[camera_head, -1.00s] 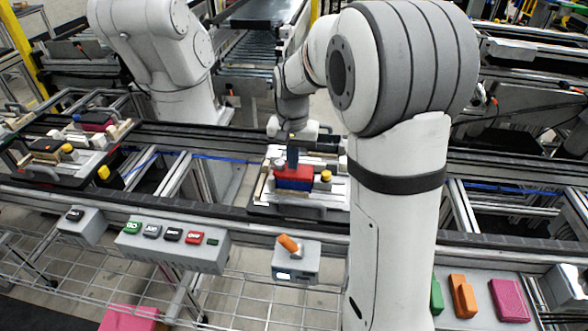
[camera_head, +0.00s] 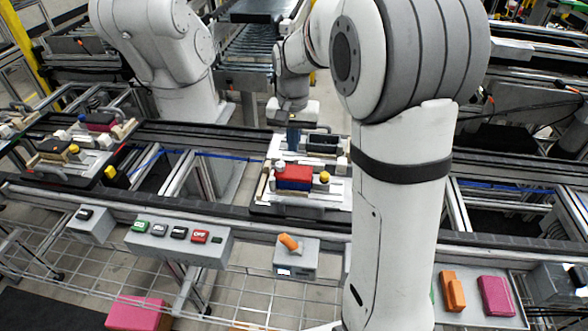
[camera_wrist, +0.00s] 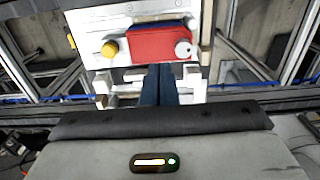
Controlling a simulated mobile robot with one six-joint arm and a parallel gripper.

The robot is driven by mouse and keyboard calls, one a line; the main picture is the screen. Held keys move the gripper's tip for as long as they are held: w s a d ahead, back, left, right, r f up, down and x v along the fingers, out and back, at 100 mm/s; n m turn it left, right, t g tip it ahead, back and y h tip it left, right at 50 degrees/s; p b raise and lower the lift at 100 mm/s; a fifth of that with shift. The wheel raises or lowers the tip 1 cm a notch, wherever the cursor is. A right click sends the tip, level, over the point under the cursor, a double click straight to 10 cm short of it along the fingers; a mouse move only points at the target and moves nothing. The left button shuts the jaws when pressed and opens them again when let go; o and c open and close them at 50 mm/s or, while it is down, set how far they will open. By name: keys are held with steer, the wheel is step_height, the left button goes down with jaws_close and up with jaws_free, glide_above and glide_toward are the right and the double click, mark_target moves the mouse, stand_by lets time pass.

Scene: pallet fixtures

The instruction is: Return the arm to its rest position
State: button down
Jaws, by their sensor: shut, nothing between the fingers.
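My gripper (camera_head: 293,148) is shut and empty, its dark blue fingers pointing down just behind a red-and-blue block (camera_head: 294,178). The block lies in a white pallet fixture (camera_head: 330,198) on the conveyor, beside a yellow knob (camera_head: 324,177). In the wrist view, my gripper's fingers (camera_wrist: 160,68) are together, with nothing seen between them. The red block (camera_wrist: 150,47) lies past the fingertips there, between the yellow knob (camera_wrist: 109,49) and a white knob. The fingers appear apart from the block, but the exact gap cannot be told.
A second white robot arm (camera_head: 165,50) stands at the back left. More loaded fixtures (camera_head: 62,150) sit on the left of the conveyor. A button box (camera_head: 178,243) and an orange-handled switch box (camera_head: 296,258) line the front rail. Coloured blocks (camera_head: 496,296) lie at front right.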

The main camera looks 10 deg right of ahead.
stand_by(0.3)
steer(key=s+r+n+t, duration=0.3)
steer(key=s+n, duration=0.1)
steer(key=s, duration=1.9)
steer(key=shift+d+r+n, duration=0.15)
steer(key=shift+d+n, duration=0.1)
steer(key=shift+n, duration=0.05)
